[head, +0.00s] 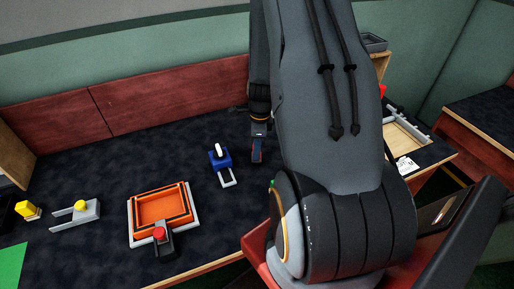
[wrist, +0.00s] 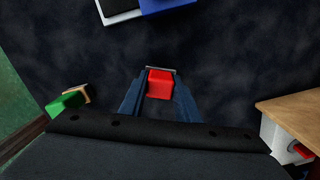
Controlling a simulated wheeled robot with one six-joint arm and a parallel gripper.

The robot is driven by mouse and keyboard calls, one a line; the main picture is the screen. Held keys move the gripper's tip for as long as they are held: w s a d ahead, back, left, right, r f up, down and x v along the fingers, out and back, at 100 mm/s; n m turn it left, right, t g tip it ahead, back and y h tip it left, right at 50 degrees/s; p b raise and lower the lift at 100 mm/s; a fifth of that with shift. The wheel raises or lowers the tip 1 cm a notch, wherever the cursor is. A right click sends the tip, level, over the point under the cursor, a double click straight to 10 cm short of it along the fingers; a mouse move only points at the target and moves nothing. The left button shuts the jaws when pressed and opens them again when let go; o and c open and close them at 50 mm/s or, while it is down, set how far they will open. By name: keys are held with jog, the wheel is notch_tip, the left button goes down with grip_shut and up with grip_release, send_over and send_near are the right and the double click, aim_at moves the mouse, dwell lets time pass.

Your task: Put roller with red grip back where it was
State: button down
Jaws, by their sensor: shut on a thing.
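The red grip of the roller (wrist: 159,84) sits between the two fingers of my gripper (wrist: 158,92) in the wrist view. A thin grey edge shows just beyond the red; the rest of the roller is hidden. In the head view my gripper (head: 257,150) hangs over the dark table, right of a blue piece with a white knob (head: 219,158), with a sliver of red at its fingers. My arm hides much of the table behind and right of it.
An orange tray (head: 143,201) stands left of centre, with a dark piece with a red knob (head: 162,241) at its front. A grey bracket with a yellow knob (head: 88,214) is farther left. A wooden tray (head: 401,141) stands at right.

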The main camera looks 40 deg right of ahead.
jog(key=shift+f, duration=0.15)
jog(key=shift+f, duration=0.1)
jog(key=c, duration=1.3)
grip_release()
jog(key=shift+c, duration=0.2)
notch_tip(320, 180, up, 12)
jog(key=b, duration=0.3)
jog(key=s+a+r+n, duration=0.2)
jog(key=a+n, duration=0.5)
jog(key=n, duration=0.1)
jog(key=s+a+r+n, duration=0.3)
jog(key=a+n, duration=0.4)
jog(key=n, duration=0.2)
jog(key=s+a+r+n+t, duration=0.1)
jog(key=s+a+r+n, duration=0.1)
jog(key=a+n, duration=0.5)
jog(key=shift+s+a+r+n+h, duration=0.15)
jog(key=shift+s+a+n+h, duration=0.15)
jog(key=shift+s+n, duration=0.35)
